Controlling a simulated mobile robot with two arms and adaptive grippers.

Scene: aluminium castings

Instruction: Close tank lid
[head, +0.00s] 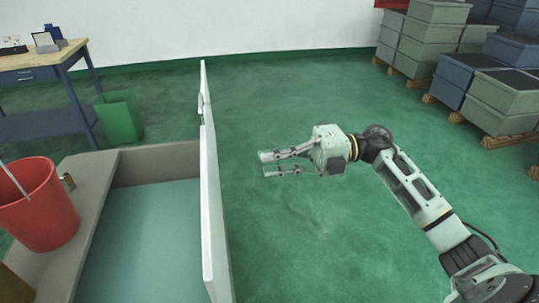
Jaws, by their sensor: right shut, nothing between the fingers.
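The tank (97,178) stands at the lower left with its top open, and pale blue-green liquid or a floor of that colour shows inside. Its lid (212,190) stands upright along the tank's right edge, seen nearly edge-on. A small handle (201,104) sits on the lid's upper part. My right gripper (265,164) is to the right of the lid, apart from it, with its fingers pointing left toward it. Its fingers are shut with nothing between them. My left gripper is out of view.
A red bucket (40,207) stands on the tank's left ledge. A green bin (119,117) is on the floor beside a workbench (40,60) at the back left. Stacked grey crates (502,100) on pallets line the right side. The green floor right of the lid is clear.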

